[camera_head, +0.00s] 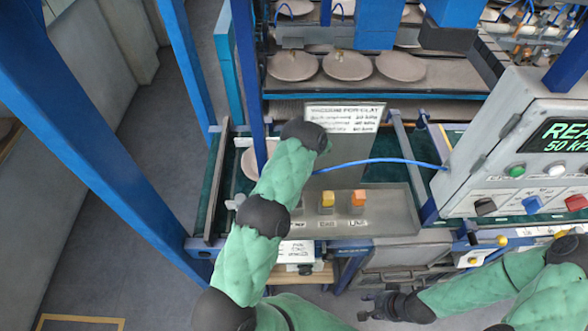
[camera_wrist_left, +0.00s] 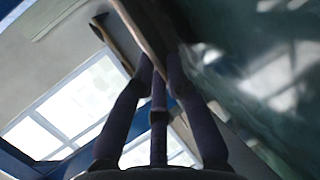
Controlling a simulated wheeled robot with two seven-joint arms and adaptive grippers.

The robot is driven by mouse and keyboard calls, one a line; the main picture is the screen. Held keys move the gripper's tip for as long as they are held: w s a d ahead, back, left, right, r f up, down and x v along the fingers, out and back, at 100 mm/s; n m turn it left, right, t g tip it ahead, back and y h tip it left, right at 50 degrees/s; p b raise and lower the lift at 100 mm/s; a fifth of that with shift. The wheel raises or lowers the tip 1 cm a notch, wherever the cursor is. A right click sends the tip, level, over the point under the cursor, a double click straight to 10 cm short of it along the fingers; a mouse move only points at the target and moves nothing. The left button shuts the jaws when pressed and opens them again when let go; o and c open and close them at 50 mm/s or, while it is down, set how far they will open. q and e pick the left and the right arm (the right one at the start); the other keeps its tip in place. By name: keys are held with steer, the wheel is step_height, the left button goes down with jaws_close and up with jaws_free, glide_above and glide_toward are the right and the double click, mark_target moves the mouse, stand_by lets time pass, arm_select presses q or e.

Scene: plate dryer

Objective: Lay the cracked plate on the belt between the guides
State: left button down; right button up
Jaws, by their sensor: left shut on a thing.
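A beige plate (camera_head: 250,163) shows in the head view beside my left forearm, partly covered by the arm and a blue post. In the left wrist view my left gripper (camera_wrist_left: 158,62) is shut on the plate's rim (camera_wrist_left: 146,32), seen nearly edge-on. Any crack is not visible. The green belt (camera_head: 227,185) shows under and beside the plate; whether they touch I cannot tell. A guide rail (camera_head: 214,190) runs along the belt's left side. My right gripper (camera_head: 372,306) is low at the front, empty, its small fingertips seemingly apart.
A vacuum sign (camera_head: 343,117) and a grey button panel (camera_head: 385,208) stand right of my left arm, with a blue hose (camera_head: 380,161) above the panel. Several plates (camera_head: 346,65) lie on the rack behind. A control box (camera_head: 535,140) stands at right. Blue posts flank the left side.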

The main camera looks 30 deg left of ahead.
arm_select(q)
steer(key=shift+f, duration=0.6)
steer(key=c, duration=1.2)
jaws_free()
steer(key=shift+c, duration=0.2)
steer(key=p+v, duration=0.1)
steer(key=v, duration=1.1)
